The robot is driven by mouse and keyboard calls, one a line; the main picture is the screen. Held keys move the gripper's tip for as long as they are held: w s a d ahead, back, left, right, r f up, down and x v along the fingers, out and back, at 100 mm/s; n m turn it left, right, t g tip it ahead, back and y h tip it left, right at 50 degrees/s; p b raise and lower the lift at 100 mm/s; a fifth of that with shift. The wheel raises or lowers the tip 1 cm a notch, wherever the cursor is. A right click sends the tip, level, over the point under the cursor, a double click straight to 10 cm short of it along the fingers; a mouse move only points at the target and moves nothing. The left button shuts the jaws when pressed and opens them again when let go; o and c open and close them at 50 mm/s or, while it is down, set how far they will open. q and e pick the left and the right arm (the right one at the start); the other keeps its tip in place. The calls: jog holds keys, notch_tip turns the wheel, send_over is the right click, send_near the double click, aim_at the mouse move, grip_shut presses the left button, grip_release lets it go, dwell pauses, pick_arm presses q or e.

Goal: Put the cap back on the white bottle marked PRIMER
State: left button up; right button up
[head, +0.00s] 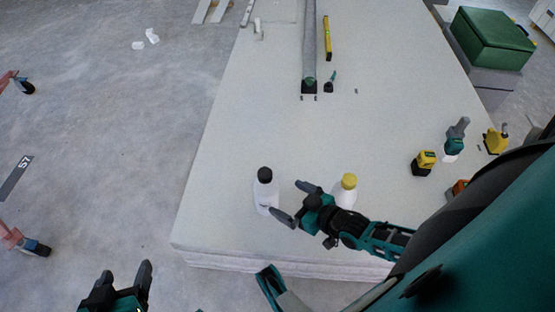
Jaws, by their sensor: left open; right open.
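A white bottle with a black top (265,196) stands upright near the front left of the pale panel stack (240,130). A white bottle with a yellow top (347,188) stands upright to its right, partly hidden by my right gripper and arm. I cannot read PRIMER on either bottle, and I cannot make out a loose cap. My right gripper (296,202) is open between the two bottles, its fingers pointing left towards the black-topped bottle. My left gripper (125,277) is open and empty at the bottom left, off the panel over the floor.
Several power tools stand at the right, including a yellow one (424,162) and a teal one (456,140). A yellow level (327,38) and a long grey bar (309,45) lie at the back. A green box (490,40) stands beyond. The panel's middle is clear.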

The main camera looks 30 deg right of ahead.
jog(key=shift+v, duration=0.95)
